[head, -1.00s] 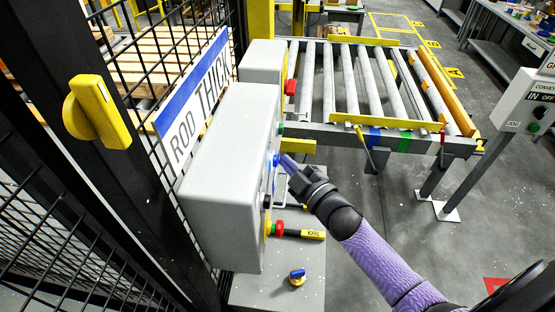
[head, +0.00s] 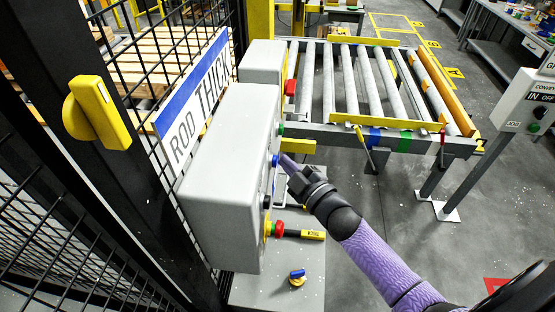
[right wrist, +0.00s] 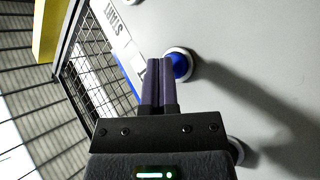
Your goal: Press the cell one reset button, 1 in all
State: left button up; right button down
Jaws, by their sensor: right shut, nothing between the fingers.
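A blue button (head: 276,160) sits on the right-hand face of the grey control box (head: 225,170). It also shows in the right wrist view (right wrist: 179,65), round with a pale collar. My right gripper (head: 284,158) is shut and empty, its fingertips at the button. In the right wrist view the dark purple fingertips (right wrist: 160,62) overlap the button's left edge; whether they touch or press it I cannot tell. A label beside the button is partly hidden by the fingers. I cannot read which cell it names. My left gripper is not in view.
A red emergency knob (head: 277,229) with a yellow base and a green button (head: 281,128) are on the same face. A black mesh fence (head: 60,210) stands left. A roller conveyor (head: 365,85) lies behind. Open floor is to the right.

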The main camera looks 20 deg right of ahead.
jog(key=shift+s+d, duration=0.3)
jog(key=shift+d, duration=0.25)
jog(key=s+d, duration=0.1)
jog(key=d, duration=0.1)
jog(key=s+d, duration=0.1)
jog(key=d, duration=0.1)
jog(key=shift+s+d+p, duration=0.1)
jog(key=shift+s+p, duration=0.2)
jog(key=shift+s, duration=0.05)
dwell(0.4)
